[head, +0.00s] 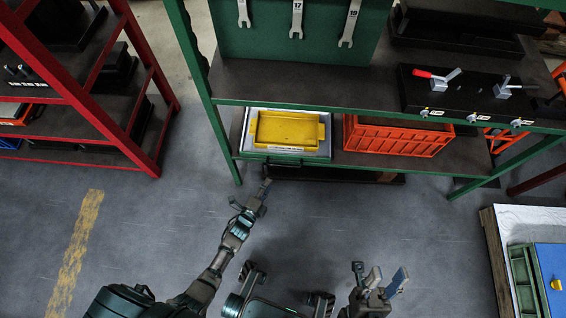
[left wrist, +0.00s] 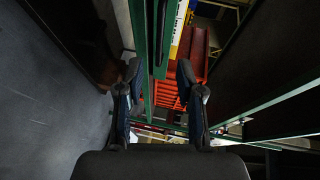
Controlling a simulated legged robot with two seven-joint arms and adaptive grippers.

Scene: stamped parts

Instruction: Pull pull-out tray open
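The pull-out tray (head: 320,155) is a light grey tray with a green front, on the lower shelf of the green rack. A yellow bin (head: 287,129) sits on it. Its front lies near the shelf's front edge. My left gripper (head: 267,184) is just in front of and below the tray front in the head view. In the left wrist view its two fingers (left wrist: 160,77) are apart, with green bars (left wrist: 160,40) running between them; contact cannot be told. My right gripper (head: 386,276) is open and empty, low in the head view, away from the rack.
An orange crate (head: 397,136) stands right of the tray. The upper shelf (head: 300,85) overhangs behind, with a black clamp board (head: 465,95) at right. A red rack (head: 85,100) stands at left and a pallet box (head: 497,260) at right. The floor in front is clear.

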